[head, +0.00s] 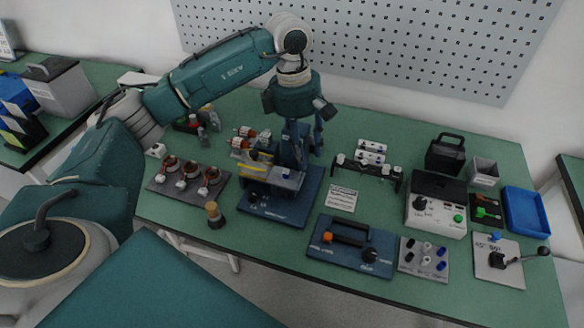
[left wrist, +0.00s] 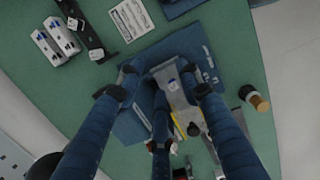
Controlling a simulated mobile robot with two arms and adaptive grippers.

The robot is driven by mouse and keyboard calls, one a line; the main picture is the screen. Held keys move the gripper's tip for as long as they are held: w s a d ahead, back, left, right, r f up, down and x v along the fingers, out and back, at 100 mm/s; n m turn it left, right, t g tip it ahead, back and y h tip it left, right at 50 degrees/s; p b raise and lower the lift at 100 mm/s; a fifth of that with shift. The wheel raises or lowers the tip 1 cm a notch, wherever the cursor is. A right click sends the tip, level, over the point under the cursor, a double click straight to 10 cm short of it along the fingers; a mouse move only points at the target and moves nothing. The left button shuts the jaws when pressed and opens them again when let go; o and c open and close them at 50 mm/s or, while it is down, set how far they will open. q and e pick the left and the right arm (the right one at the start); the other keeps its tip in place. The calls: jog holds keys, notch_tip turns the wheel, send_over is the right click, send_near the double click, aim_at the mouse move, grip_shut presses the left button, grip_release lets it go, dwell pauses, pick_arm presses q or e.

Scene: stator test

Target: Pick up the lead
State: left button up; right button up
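A grey metal block with a white label (head: 285,178) sits on a dark blue base plate (head: 262,207) mid-table. A yellow strip (head: 254,166), perhaps the lead, lies beside the block; I cannot identify the lead with certainty. My left gripper (head: 302,160) points down over the plate. In the left wrist view, its dark blue fingers (left wrist: 162,82) are spread around the grey block (left wrist: 176,84), with a gap at the left finger. It looks open and holds nothing I can see. The yellow strip is partly hidden there. My right gripper is out of view.
Left of the plate stand a dark board with copper coils (head: 187,178) and a brown-topped peg (head: 214,214). To the right are a black rack (head: 366,170), a blue panel (head: 350,243), a beige meter box (head: 436,205) and a blue tray (head: 526,211). A pegboard wall (head: 370,40) stands behind.

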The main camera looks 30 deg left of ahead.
pick_arm(q)
jog(key=a+r+y, duration=0.1)
jog(key=a+y, duration=0.1)
jog(key=a, duration=0.3)
jog(key=p, duration=0.1)
send_over(286, 172)
notch_tip(286, 172, down, 4)
jog(key=shift+w+a+f, duration=0.1)
jog(key=shift+f, duration=0.15)
jog(key=shift+f+p, duration=0.5)
jog(key=shift+f, duration=0.05)
notch_tip(286, 172, down, 4)
jog(key=shift+r+p, duration=0.2)
jog(key=shift+p, duration=0.6)
jog(key=shift+f, duration=0.5)
grip_shut()
